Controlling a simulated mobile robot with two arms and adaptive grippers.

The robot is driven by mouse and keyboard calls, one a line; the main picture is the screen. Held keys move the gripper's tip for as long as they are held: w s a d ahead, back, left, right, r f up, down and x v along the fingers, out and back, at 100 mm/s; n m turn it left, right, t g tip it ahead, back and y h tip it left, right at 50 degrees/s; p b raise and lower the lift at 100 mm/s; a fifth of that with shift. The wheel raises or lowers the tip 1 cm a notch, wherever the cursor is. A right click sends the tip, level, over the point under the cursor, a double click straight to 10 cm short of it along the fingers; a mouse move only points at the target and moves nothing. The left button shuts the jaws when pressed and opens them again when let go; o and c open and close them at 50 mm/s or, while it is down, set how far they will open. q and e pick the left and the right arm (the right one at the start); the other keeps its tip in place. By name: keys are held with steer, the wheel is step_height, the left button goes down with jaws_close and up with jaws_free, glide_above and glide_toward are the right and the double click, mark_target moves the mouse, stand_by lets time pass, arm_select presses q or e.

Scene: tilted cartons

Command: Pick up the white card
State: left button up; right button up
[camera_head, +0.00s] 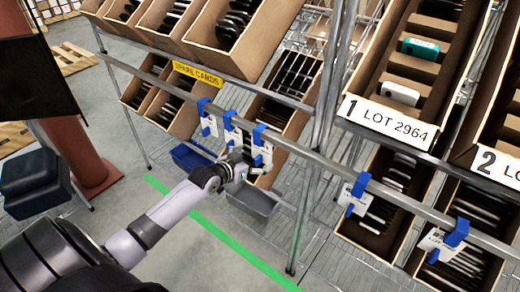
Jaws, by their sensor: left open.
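Several white cards hang from blue clips along the metal rail: a left one (209,126), one just right of it (231,137), one near my gripper (262,155), and others farther right (355,201) (436,243). A small white rounded item (400,94) also lies in the carton (338,82) marked "1 LOT 2964", near a teal item (420,48). My left gripper (238,168) is open, just below and left of the third hanging card. Whether it touches that card cannot be told; its fingertips are small here. My right gripper is out of view.
The metal rail (300,152) crosses in front of the tilted cartons. A yellow "SPARE CARDS" label (198,74) marks the upper left cartons. Grey (252,200) and blue (190,156) bins sit below. Floor with a green line (235,250) is clear at lower middle.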

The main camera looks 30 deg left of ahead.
arm_select(q)
steer(key=x, duration=0.3)
steer(key=shift+w+f, duration=0.15)
steer(key=shift+f, duration=0.15)
steer(key=shift+c, duration=0.5)
steer(key=c, duration=1.1)
